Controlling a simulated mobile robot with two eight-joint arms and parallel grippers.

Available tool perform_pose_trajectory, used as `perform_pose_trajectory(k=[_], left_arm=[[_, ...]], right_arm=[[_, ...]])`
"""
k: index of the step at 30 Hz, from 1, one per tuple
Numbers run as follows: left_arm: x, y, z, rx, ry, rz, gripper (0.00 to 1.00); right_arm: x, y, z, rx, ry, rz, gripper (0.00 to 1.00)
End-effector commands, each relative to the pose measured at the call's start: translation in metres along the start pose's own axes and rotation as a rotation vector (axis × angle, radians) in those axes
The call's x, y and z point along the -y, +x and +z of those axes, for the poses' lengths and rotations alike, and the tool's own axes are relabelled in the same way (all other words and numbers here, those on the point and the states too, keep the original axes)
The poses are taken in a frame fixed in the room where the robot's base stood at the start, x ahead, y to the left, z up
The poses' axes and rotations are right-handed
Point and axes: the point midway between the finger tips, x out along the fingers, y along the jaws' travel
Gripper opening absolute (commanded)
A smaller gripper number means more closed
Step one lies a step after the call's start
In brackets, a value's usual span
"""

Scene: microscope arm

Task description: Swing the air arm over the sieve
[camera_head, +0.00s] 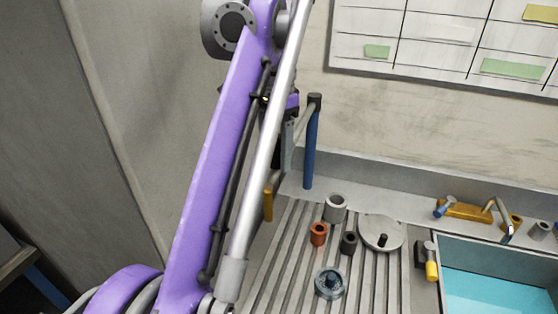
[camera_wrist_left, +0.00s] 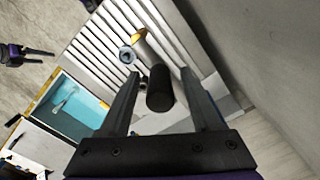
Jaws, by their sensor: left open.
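The air arm appears to be the grey pipe with a dark joint (camera_head: 314,101) on top of a blue upright post (camera_head: 310,150). An orange grip (camera_head: 268,205) hangs to its left. My left gripper (camera_head: 287,150) is beside the pipe, partly hidden by my own arm. In the left wrist view it is open (camera_wrist_left: 165,90), with a dark cylinder (camera_wrist_left: 160,88) between or just beyond its fingers; contact is unclear. A round blue-grey piece (camera_head: 330,283), possibly the sieve, sits on the ribbed bench. My right gripper (camera_wrist_left: 38,54) shows small at the left wrist view's edge, its fingers apart.
The ribbed bench (camera_head: 285,255) holds an orange ring (camera_head: 318,234), a dark ring (camera_head: 348,243), a pale cup (camera_head: 336,208) and a disc with a dark knob (camera_head: 380,228). A sink with blue water (camera_head: 495,290) is at right. The wall stands close behind the post.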

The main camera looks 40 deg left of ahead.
Motion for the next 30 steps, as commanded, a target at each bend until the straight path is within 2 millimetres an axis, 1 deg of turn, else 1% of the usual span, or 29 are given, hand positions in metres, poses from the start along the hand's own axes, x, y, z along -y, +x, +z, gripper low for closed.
perform_pose_trajectory(k=[2,10,11,12,17,21,22,30], left_arm=[[0.0002,0.0032,0.0007,-0.001,0.0,0.0,0.64],[0.0003,0.0018,0.0006,-0.003,0.0,-0.001,0.64],[0.0003,0.0017,0.0006,-0.003,0.0,-0.001,0.62],[0.0003,0.0017,0.0006,-0.003,0.0,-0.001,0.55],[0.0003,0.0017,0.0006,-0.002,0.0,-0.001,0.26],[0.0003,0.0018,0.0006,-0.002,0.0,-0.001,0.01],[0.0003,0.0018,0.0006,-0.002,0.0,-0.001,0.0],[0.0003,0.0018,0.0005,-0.002,0.0,-0.001,0.0]], right_arm=[[0.0,0.0024,0.0027,0.003,0.0,0.0,0.81],[0.0,0.0017,0.0018,0.002,0.0,0.0,0.81],[0.0,0.0016,0.0018,0.002,0.0,0.0,0.81],[0.0,0.0016,0.0018,0.002,0.0,0.0,0.81],[0.0,0.0016,0.0018,0.002,0.0,0.0,0.81],[0.0,0.0017,0.0018,0.002,0.0,0.0,0.81],[0.0,0.0017,0.0018,0.002,0.0,0.0,0.81],[0.0,0.0017,0.0019,0.002,0.0,0.0,0.81]])
